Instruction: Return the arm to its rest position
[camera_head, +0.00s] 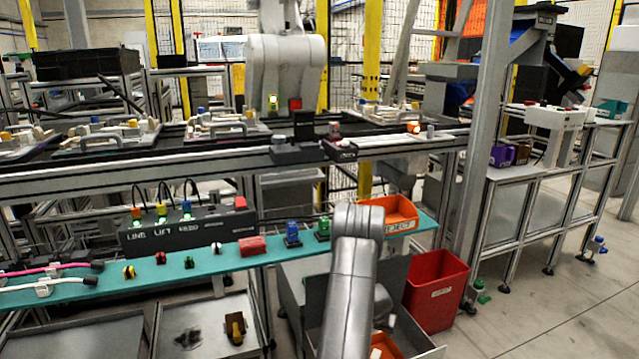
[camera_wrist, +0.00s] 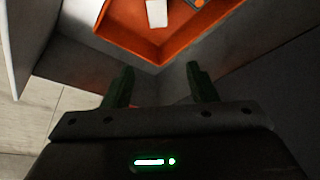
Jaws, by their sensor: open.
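My arm (camera_head: 352,275) rises from the bottom of the head view and bends over in front of the teal shelf; its gripper end is hidden there. In the wrist view my gripper (camera_wrist: 158,88) shows two dark fingers spread apart with nothing between them. Beyond the fingertips is an orange bin (camera_wrist: 160,55) with a white piece (camera_wrist: 157,13) and a grey piece inside it. The fingers appear apart from the bin.

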